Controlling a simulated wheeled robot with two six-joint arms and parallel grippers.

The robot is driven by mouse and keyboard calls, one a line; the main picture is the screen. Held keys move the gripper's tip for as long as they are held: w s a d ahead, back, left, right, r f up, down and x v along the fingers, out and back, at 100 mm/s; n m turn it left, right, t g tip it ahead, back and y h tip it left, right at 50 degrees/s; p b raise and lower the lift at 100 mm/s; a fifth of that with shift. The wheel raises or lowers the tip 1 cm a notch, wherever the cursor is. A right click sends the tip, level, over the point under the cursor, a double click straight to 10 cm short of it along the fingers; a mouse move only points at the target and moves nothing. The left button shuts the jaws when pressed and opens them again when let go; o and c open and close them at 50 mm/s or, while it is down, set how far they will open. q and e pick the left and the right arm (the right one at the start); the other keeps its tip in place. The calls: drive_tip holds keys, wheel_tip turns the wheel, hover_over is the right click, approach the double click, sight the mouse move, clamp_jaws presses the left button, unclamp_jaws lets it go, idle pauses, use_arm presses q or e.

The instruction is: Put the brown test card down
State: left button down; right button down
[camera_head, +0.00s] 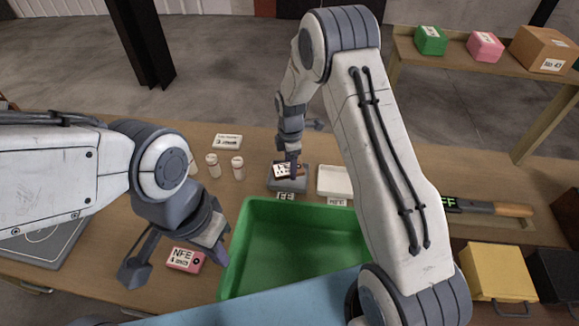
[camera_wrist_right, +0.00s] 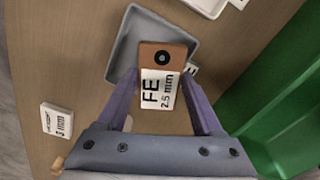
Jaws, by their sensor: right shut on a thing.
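The brown test card (camera_wrist_right: 177,52), with a black-ringed hole and a white label reading "FE 2.5 mm", is between the fingers of my right gripper (camera_wrist_right: 160,90), which is shut on it. In the wrist view the card lies over the grey tray (camera_wrist_right: 150,28); I cannot tell whether it touches the tray floor. In the head view my right gripper (camera_head: 290,168) is at the grey tray (camera_head: 287,185) and partly covers the card. My left gripper (camera_head: 175,255) is open and empty, near a pink "NFE" box (camera_head: 185,260).
A white tray (camera_head: 335,181) stands right of the grey one. A large green bin (camera_head: 290,215) is in front of both. White bottles (camera_head: 213,165) and a small white labelled block (camera_head: 227,141) stand to the left. Yellow (camera_head: 497,272) and black bins are at the right.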

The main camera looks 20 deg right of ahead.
drive_tip(key=shift+w+d+f, duration=0.2)
drive_tip(key=shift+w+f, duration=0.35)
drive_tip(key=shift+w, duration=0.35)
drive_tip(key=shift+w+f+p, duration=0.1)
drive_tip(key=shift+f+p, duration=0.1)
drive_tip(key=shift+p, duration=0.1)
wheel_tip(320, 180, down, 3)
drive_tip(key=shift+f+p, duration=0.15)
drive_tip(key=shift+p, duration=0.6)
drive_tip(key=shift+f, duration=0.2)
drive_tip(key=shift+f, duration=0.1)
drive_tip(key=shift+f, duration=0.15)
drive_tip(key=shift+c, duration=1.6)
unclamp_jaws()
